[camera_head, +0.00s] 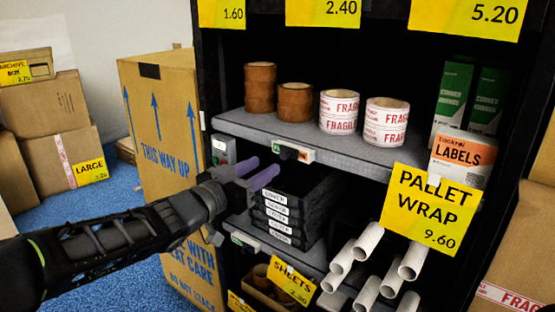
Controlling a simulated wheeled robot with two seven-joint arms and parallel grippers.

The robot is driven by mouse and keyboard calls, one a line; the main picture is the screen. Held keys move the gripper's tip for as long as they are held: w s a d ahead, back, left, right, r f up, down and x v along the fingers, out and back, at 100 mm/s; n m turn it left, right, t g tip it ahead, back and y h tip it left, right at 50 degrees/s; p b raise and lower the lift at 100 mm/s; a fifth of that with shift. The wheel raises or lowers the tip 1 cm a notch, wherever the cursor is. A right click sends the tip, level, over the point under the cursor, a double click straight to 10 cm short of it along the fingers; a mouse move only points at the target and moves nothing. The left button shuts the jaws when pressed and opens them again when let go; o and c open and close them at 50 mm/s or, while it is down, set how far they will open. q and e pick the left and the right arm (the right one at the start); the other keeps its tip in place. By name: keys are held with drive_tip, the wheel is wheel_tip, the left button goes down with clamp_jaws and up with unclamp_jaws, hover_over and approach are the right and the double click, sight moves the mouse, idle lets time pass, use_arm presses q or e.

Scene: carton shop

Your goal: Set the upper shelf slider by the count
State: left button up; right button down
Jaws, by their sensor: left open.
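The upper shelf (236,122) is grey and holds brown tape rolls (261,88) in two stacks and white FRAGILE tape rolls (386,122) in two stacks. The left brown stack is taller than the other. On the shelf's front edge sits a small slider (295,152) with a green mark at left and a red mark at right; its exact setting is too small to tell. My left gripper (262,172) is open and empty, its purple fingers pointing toward the shelf edge, just left of and below the slider. My right gripper is out of view.
Green boxes (453,92) and a LABELS box (460,158) stand at the upper shelf's right. Below are dark stacked trays (298,205), white tubes (368,240) and a hanging PALLET WRAP sign (430,208). A tall carton (158,110) stands close at left.

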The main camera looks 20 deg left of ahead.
sight(283, 156)
use_arm(q)
drive_tip(key=x, duration=0.6)
drive_tip(key=shift+w+d, duration=0.1)
drive_tip(key=shift+w, duration=0.15)
clamp_jaws()
idle(1.2)
